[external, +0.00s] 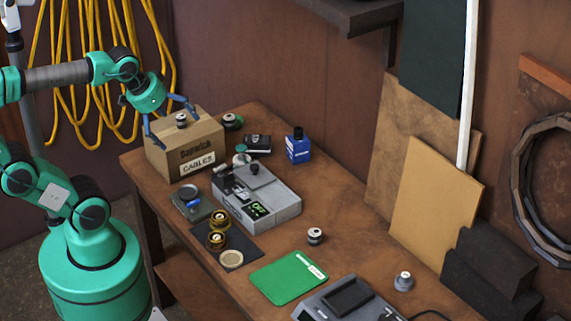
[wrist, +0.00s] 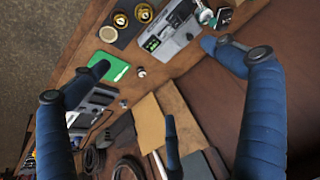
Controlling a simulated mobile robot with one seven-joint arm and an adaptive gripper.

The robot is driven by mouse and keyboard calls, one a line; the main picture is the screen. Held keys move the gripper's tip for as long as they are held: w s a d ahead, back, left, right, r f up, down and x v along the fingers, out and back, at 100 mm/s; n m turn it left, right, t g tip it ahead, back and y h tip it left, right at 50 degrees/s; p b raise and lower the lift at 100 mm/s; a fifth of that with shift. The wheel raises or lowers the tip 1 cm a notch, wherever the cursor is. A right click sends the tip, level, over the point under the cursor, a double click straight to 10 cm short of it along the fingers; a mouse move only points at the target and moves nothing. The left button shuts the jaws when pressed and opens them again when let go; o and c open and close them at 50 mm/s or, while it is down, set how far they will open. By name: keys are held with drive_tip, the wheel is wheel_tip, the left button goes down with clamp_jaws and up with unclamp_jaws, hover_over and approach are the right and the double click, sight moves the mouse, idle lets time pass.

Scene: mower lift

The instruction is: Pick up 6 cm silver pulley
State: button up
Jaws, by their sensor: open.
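Several small pulley-like silver parts are in view, and I cannot tell which is 6 cm. One silver and dark part (external: 181,120) stands on top of the cardboard box (external: 168,150). Another (external: 314,236) stands on the bench near the green mat and also shows in the wrist view (wrist: 141,71). A wider grey one (external: 403,281) sits near the bench's right side. My gripper (external: 167,115) is open and empty, with its blue fingers spread near the box top. The fingers also show wide apart in the wrist view (wrist: 156,56).
The wooden bench (external: 350,262) holds a grey device with a green display (external: 280,207), brass-coloured rings (external: 217,230), a green mat (external: 288,278) and a blue bottle (external: 298,148). Boards (external: 435,200) lean at the wall. Yellow cables (external: 60,90) hang behind my arm.

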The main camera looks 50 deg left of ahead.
drive_tip(key=shift+s+a+f+n, duration=0.15)
drive_tip(key=shift+s+f, duration=0.05)
drive_tip(key=shift+s, duration=0.3)
drive_tip(key=shift+s+a+f+n, duration=0.15)
drive_tip(key=shift+s+f, duration=0.05)
drive_tip(key=shift+s, duration=0.25)
drive_tip(key=shift+c, duration=0.5)
drive_tip(key=c, duration=0.7)
